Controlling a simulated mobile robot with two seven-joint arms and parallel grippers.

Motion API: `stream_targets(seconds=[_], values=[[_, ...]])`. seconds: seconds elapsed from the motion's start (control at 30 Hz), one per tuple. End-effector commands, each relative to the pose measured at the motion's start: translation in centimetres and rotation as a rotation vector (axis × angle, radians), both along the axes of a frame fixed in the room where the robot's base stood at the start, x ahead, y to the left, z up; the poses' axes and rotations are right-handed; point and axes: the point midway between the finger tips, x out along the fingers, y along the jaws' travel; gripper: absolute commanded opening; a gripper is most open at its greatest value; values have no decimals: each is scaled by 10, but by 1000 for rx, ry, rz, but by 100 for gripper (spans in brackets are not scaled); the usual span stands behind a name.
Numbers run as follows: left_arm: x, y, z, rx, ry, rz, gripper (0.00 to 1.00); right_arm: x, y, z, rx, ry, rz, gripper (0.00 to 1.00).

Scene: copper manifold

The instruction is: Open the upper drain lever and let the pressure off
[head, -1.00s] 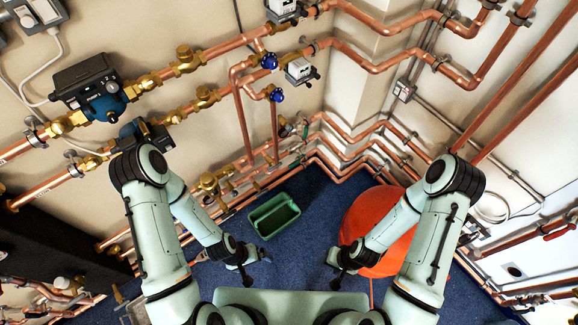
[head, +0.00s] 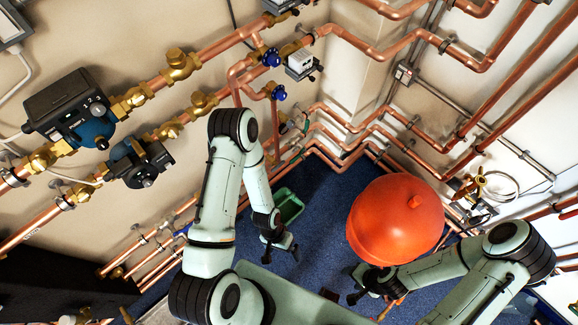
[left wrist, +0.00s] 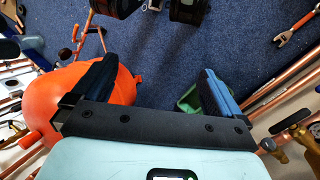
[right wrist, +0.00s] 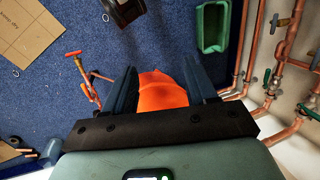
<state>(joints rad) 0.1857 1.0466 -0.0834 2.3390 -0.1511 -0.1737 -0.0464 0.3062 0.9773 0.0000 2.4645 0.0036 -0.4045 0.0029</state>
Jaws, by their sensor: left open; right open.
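I cannot tell which fitting is the upper drain lever. In the right wrist view, small valves with dark green lever handles (right wrist: 283,22) sit on copper pipes at the right. The left wrist view shows a brass valve (left wrist: 280,140) with a dark handle at lower right. My left gripper (head: 282,248) is open and empty over the blue floor, in front of the green tub (head: 290,206); its jaws also show in its wrist view (left wrist: 160,74). My right gripper (head: 358,285) is open and empty, below the red vessel in the picture; its wrist view shows spread jaws (right wrist: 160,72). My left arm hides part of the low pipework.
The round red vessel (head: 395,218) stands close to my right gripper. Copper pipes (head: 350,143) run along both walls, with two dark-and-blue pumps (head: 72,108) at the left. A cardboard piece (right wrist: 30,32) lies on the floor. Open blue floor (head: 320,195) lies between tub and vessel.

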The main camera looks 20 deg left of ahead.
Motion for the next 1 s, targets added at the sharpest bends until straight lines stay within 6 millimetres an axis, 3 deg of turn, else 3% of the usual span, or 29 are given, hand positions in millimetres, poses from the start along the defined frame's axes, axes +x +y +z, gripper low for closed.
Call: stream_targets(seconds=[0.03, 0.13, 0.2, 0.3, 0.37, 0.4, 0.53, 0.6, 0.7, 0.87, 1.0], values=[[-33, 1, -47, 0, 54, -131, 100, -29, -3, -40, -6, 25, -8, 57], [-48, 13, -92, 18, 120, -414, 100, -38, -6, -72, -16, 13, -18, 57], [-48, 30, -122, 60, 171, -637, 100, -39, -9, -94, -24, -2, -26, 57], [-26, 66, -159, 181, 265, -995, 100, -36, -13, -128, -36, -31, -38, 57], [3, 88, -173, 297, 328, -1210, 100, -31, -16, -147, -45, -51, -46, 57], [29, 100, -178, 391, 374, -1345, 100, -28, -18, -160, -50, -64, -52, 57], [129, 112, -168, 770, 520, -1688, 100, -16, -24, -200, -68, -103, -67, 57], [179, 99, -150, 988, 583, -1795, 100, -10, -26, -218, -75, -120, -74, 57], [229, 70, -121, 1254, 648, -1862, 100, -3, -29, -236, -84, -138, -82, 57], [262, 39, -88, 1481, 694, -1870, 100, 3, -32, -247, -90, -153, -88, 57], [269, 44, -80, 1510, 702, -1864, 100, 5, -32, -246, -91, -158, -89, 57]])
